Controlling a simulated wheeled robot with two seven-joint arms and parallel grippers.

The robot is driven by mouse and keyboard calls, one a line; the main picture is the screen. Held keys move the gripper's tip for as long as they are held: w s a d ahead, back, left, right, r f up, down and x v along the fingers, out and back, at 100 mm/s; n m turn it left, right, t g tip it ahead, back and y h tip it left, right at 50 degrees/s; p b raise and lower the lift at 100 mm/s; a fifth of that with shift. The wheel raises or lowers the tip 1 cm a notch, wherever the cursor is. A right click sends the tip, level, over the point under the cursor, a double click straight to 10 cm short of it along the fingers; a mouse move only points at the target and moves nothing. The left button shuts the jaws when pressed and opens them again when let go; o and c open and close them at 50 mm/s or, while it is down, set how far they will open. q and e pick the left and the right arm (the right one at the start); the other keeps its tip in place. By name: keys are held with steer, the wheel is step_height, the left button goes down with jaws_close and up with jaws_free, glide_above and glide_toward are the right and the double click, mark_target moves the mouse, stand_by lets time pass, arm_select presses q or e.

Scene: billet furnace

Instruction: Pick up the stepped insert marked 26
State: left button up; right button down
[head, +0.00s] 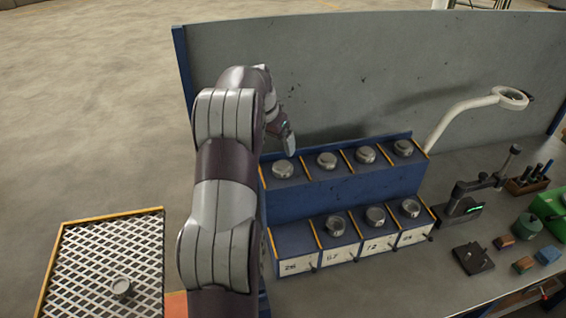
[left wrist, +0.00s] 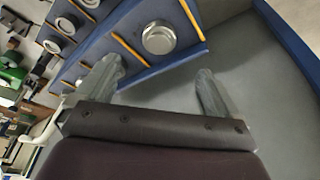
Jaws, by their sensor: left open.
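Several round grey metal inserts sit in a blue two-tier rack (head: 345,190). The upper row has a leftmost insert (head: 283,169); the lower row holds three inserts, one of them at the right end (head: 410,208). The lower left bay (head: 295,240) looks empty, and its label seems to begin with 2. Another insert (head: 121,287) stands on the mesh tray. No mark on any insert is legible. My left gripper (head: 288,142) is open above the rack's left end. In the left wrist view, an insert (left wrist: 158,37) lies beyond the spread fingers (left wrist: 160,88), apart from them.
A grey back panel (head: 340,70) rises close behind the rack. Orange dividers (left wrist: 130,48) separate the bays. A white lamp arm (head: 460,110), a dark gauge stand (head: 468,190) and small coloured blocks (head: 525,264) stand on the right. The mesh tray (head: 100,216) is at lower left.

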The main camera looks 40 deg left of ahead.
arm_select(q)
steer(key=p, duration=0.3)
glide_above(282, 165)
steer(key=s, duration=0.2)
steer(key=f, duration=0.5)
steer(key=shift+s+d+f, duration=0.1)
steer(key=shift+d+f, duration=0.15)
steer(key=shift+f, duration=0.1)
steer(key=f+p, duration=0.1)
steer(key=w+f+p, duration=0.1)
steer(key=p, duration=0.1)
steer(key=shift+a, duration=0.2)
steer(key=p+x, duration=0.1)
steer(key=x, duration=0.2)
steer(key=shift+f, duration=0.25)
steer(key=shift+c, duration=0.3)
steer(key=c, duration=1.5)
steer(key=shift+w, duration=0.1)
steer(key=shift+c, duration=0.5)
